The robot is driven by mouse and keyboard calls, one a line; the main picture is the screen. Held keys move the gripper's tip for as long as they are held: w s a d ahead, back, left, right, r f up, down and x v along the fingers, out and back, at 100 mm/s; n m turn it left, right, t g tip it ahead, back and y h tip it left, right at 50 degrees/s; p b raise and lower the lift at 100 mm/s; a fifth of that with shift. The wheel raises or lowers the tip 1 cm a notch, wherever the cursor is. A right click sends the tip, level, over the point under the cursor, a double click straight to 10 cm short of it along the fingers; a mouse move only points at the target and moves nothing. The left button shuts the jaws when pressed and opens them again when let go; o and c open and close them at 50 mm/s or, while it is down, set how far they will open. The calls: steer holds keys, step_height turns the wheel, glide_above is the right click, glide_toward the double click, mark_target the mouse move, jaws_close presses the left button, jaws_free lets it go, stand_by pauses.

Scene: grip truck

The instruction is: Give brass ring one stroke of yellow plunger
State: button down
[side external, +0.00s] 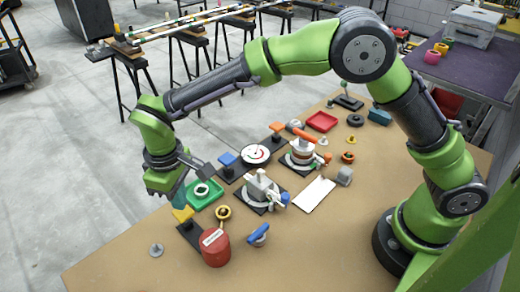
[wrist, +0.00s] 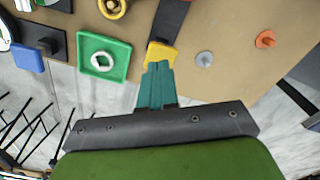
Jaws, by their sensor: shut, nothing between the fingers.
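The yellow plunger (side external: 183,214) has a flat yellow top and stands on a dark strip near the table's left edge. In the wrist view its yellow top (wrist: 160,55) lies right at my fingertips. My gripper (side external: 179,202) is shut and empty, its teal fingers (wrist: 157,68) pointing down over the yellow top. I cannot tell whether they touch it. The fingers hide part of the top. The brass ring (side external: 223,212) stands just to the right of the yellow plunger, above the red canister (side external: 215,249). Part of the ring shows at the top edge of the wrist view (wrist: 113,6).
A green tray (side external: 219,199) with a pale ring inside sits close behind the yellow plunger. A blue plunger (side external: 227,159) and an orange plunger (side external: 277,127) stand farther back. A grey knob (side external: 156,250) is at the front left. A blue-handled part (side external: 259,235) lies right of the canister.

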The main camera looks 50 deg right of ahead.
mark_target(187, 213)
steer(key=shift+r, duration=2.4)
steer(key=shift+f, duration=0.15)
steer(key=shift+s+d+f, duration=0.25)
steer(key=shift+s+f, duration=0.25)
steer(key=s+d+r+m+t+y, duration=0.1)
steer(key=s+d+r+m+t, duration=0.2)
steer(key=d, duration=1)
steer(key=s+d+r+m+t+y, duration=0.1)
steer(key=s+d+r+m+t, duration=0.3)
steer(key=s+d+r+m, duration=0.3)
steer(key=s+d+r, duration=0.2)
steer(key=s+d, duration=0.3)
steer(key=d, duration=0.1)
steer(key=shift+s+d+r, duration=0.2)
steer(key=shift+d+r, duration=0.2)
